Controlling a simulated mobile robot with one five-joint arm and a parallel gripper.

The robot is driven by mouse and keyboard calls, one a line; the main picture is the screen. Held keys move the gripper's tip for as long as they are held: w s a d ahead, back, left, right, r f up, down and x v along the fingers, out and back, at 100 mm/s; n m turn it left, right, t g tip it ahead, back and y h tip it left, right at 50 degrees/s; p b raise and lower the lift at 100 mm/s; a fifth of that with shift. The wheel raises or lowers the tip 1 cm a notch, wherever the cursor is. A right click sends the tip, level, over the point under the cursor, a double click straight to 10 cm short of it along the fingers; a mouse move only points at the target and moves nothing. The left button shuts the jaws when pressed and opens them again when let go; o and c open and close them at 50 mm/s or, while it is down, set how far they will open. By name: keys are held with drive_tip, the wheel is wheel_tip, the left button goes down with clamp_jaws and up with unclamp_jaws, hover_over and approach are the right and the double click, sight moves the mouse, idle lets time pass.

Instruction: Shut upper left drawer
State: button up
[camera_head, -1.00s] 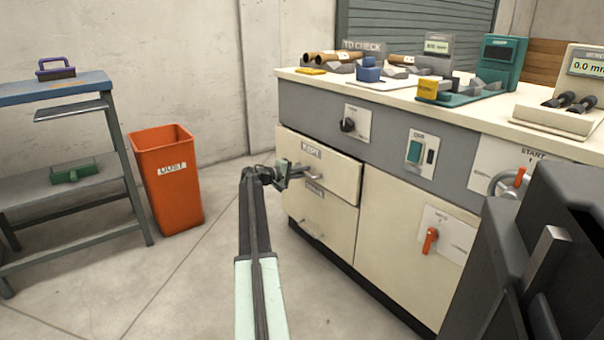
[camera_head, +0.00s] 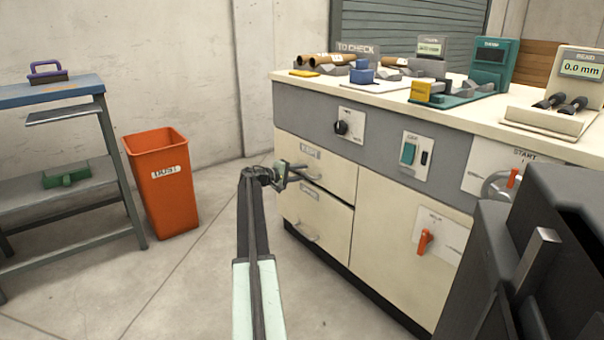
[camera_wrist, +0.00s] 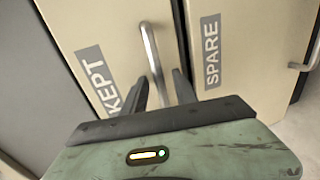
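The upper left drawer (camera_head: 335,180), cream and labelled KEPT, sits in the cabinet below the grey panel. Its front looks flush or nearly flush; a small remaining gap cannot be ruled out. Its metal bar handle (camera_wrist: 151,55) shows in the wrist view. My gripper (camera_head: 290,172) is at the drawer front by the handle. In the wrist view my gripper's two dark fingers (camera_wrist: 161,85) stand apart, with the lower end of the handle between them. They do not look closed on it.
The lower drawer (camera_head: 312,214), labelled SPARE in the wrist view (camera_wrist: 250,60), is shut below. An orange dust bin (camera_head: 163,195) and a shelf stand (camera_head: 60,195) are to the left. Bare floor lies between bin and cabinet. The worktop (camera_head: 390,95) holds several instruments.

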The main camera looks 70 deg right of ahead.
drive_tip(key=p+v, duration=0.1)
drive_tip(key=v, duration=0.6)
